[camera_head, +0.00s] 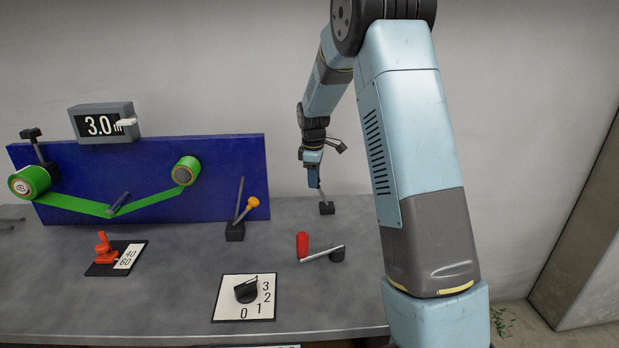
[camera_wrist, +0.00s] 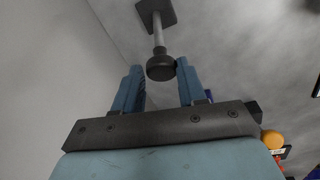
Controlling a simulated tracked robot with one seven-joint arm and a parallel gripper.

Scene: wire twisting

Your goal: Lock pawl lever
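A small lever with a dark round knob (camera_wrist: 160,67) and a grey rod stands on a dark square base. It also shows in the head view as a short rod on a small black base (camera_head: 327,208) at the back right of the table. My gripper (camera_head: 314,180) is over this lever. In the wrist view my gripper (camera_wrist: 161,68) has its two blue fingers apart, with the knob at their tips, between them. Whether the fingers touch the knob is hard to tell. No label marks it as the pawl lever.
A lever with an orange knob (camera_head: 253,202) stands left of my gripper, by the blue panel (camera_head: 222,160). A crank with a red handle (camera_head: 302,245), a black dial (camera_head: 246,291) and a red switch (camera_head: 103,248) are nearer the front. The wall is close behind.

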